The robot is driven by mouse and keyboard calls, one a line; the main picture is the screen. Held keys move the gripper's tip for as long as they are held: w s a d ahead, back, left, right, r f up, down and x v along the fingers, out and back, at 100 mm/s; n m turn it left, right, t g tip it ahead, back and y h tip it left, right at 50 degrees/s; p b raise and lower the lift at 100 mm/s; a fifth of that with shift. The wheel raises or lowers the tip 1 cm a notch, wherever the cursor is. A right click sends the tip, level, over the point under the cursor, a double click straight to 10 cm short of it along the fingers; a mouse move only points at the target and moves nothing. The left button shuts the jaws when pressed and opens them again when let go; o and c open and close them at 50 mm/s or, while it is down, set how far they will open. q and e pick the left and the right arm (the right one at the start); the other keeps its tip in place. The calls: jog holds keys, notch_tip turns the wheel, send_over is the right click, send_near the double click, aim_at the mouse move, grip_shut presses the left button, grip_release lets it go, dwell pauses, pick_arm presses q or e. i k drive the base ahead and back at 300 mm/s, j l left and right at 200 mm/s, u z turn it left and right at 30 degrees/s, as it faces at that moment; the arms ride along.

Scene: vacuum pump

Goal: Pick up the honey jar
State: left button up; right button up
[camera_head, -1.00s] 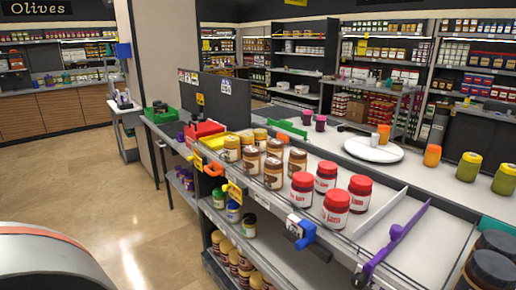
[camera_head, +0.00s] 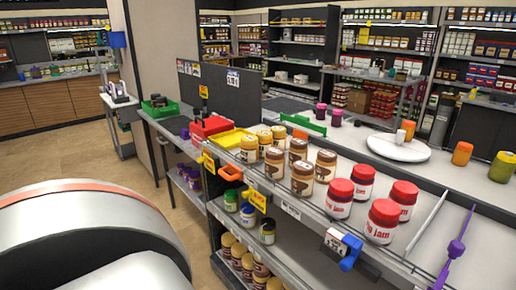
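Jars stand in groups on the shelf top at the middle of the head view. Amber jars with yellow lids (camera_head: 275,163) stand at the left of the row. More amber-brown jars (camera_head: 240,256) stand on the lower shelf. I cannot read which label says honey. Neither of my grippers is in view. A white, rounded link of my arm fills the lower left.
The shelf unit's front edge (camera_head: 289,208) carries price tags and a blue clip (camera_head: 351,253). Purple (camera_head: 456,248) and white dividers lie to the right. A white round plate (camera_head: 398,148) sits behind the jars. The floor at left (camera_head: 60,165) is clear.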

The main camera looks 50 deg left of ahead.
aim_at(249, 144)
jog(key=j+z, duration=0.15)
jog(key=j, duration=0.35)
jog(key=k+j+z, duration=0.15)
jog(key=j, duration=0.3)
jog(key=k+j, duration=0.1)
jog(key=j, duration=0.4)
jog(key=k+j+z, duration=0.1)
jog(key=j, duration=0.35)
jog(key=k+j, duration=0.1)
jog(key=j, duration=0.4)
jog(key=k+j, duration=0.1)
jog(key=j, duration=0.35)
jog(key=j+z, duration=0.05)
